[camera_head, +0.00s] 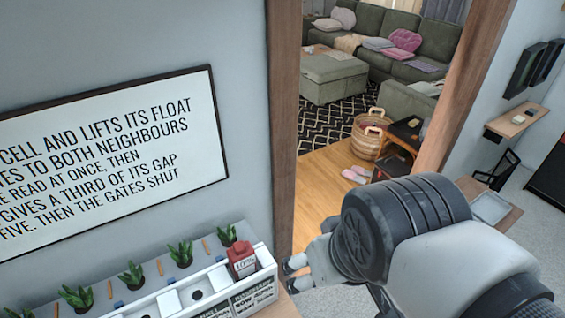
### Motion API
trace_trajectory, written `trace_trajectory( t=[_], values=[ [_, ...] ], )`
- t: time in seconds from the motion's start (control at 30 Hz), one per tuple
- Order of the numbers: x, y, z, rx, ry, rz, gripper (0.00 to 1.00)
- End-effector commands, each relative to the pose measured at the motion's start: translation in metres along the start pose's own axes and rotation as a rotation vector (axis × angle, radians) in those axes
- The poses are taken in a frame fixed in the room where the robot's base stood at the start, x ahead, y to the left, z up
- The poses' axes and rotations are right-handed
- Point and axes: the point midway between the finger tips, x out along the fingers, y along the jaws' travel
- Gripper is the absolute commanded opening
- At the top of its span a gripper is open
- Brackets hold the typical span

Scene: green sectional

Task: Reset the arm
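My arm reaches in from the lower right of the head view, with its large dark and grey joint in front of the doorway. My gripper (293,273) points left, close to the right end of a white rack (222,297). Its two fingertips look apart, with nothing seen between them. A small red and white block marked "10%" (241,261) stands at the rack's right end, a little left of the fingertips. I see no contact between them. Part of the gripper is hidden behind my own arm.
Several small green plants (180,253) stand along the rack. A framed text sign (115,155) hangs above. Beyond the wooden door frame (284,120) are a wicker basket (369,137), a green ottoman (333,76) and a sofa (437,42). A small wall shelf (517,120) is at right.

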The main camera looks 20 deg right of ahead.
Motion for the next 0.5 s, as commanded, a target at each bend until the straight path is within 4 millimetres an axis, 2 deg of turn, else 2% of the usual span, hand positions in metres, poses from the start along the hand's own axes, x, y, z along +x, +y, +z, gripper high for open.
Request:
trace_trajectory(
  t=[0.13, 0.4, 0.5],
  values=[
    [-0.0016, 0.0033, 0.0094, 0.013, 0.021, 0.006, 0.74],
    [-0.0013, 0.0032, 0.0097, 0.013, 0.021, 0.006, 0.74],
    [0.0044, 0.0031, 0.0119, 0.013, 0.021, 0.006, 0.74]
  ],
)
